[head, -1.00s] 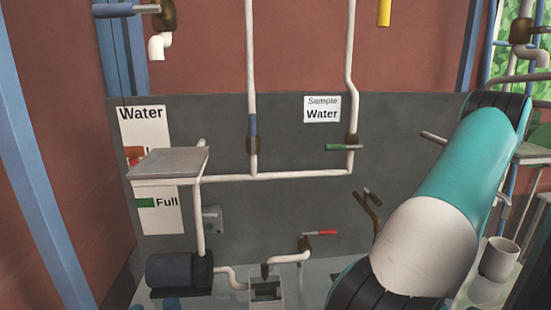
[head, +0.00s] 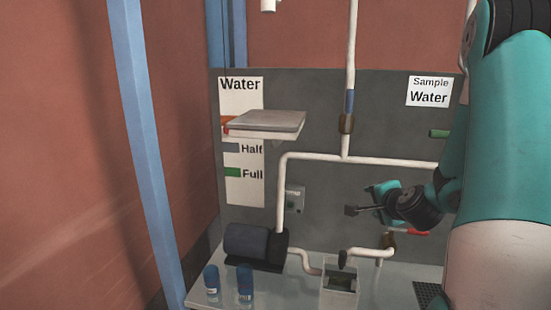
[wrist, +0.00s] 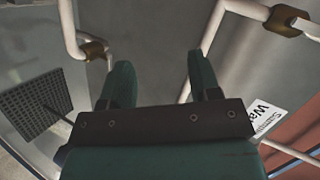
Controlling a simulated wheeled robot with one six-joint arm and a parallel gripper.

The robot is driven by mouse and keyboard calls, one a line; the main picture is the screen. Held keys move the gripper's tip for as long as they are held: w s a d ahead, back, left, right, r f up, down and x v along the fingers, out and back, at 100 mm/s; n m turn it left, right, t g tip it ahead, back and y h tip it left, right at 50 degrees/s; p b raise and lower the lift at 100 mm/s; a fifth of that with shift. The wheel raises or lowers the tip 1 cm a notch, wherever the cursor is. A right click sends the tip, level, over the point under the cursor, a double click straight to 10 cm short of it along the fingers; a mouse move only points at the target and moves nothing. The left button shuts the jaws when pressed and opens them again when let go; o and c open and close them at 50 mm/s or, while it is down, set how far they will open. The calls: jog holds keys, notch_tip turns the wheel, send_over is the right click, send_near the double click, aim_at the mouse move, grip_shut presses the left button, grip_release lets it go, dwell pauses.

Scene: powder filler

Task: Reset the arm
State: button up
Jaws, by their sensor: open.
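My gripper (wrist: 160,62) shows in the wrist view with two dark green fingers spread apart and nothing between them. In the head view, my gripper (head: 362,202) is small, in front of the grey panel, below the horizontal white pipe and above the red-handled valve. My teal and white arm fills the right side of the head view and hides part of the panel there.
A grey panel (head: 325,110) carries white pipes (head: 395,162) and a green-handled valve (head: 438,133). A dark pump (head: 255,243), two blue-capped bottles (head: 212,283) and an open box (head: 340,285) stand on the table below. A blue post (head: 145,150) rises at left.

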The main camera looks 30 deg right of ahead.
jog(key=w+a+f+n+g+y+b, duration=0.1)
jog(key=w+a+n+g+y+b, duration=0.15)
jog(key=a+n+y, duration=0.75)
jog(key=w+a+f+n+g+b, duration=0.1)
jog(key=a+n+b, duration=0.25)
jog(key=a, duration=1.45)
jog(key=s+a+f+n+g+b, duration=0.1)
jog(key=s+a+n+g, duration=0.3)
jog(key=s, duration=0.5)
jog(key=s+a+f+n+g+b, duration=0.1)
jog(key=s+a+n+g+b, duration=0.2)
jog(key=s+a+n, duration=0.6)
jog(key=shift+s+a+n+g+b, duration=0.2)
jog(key=shift+s+n+g+b, duration=0.2)
jog(key=shift+n, duration=0.25)
jog(key=shift+c, duration=0.5)
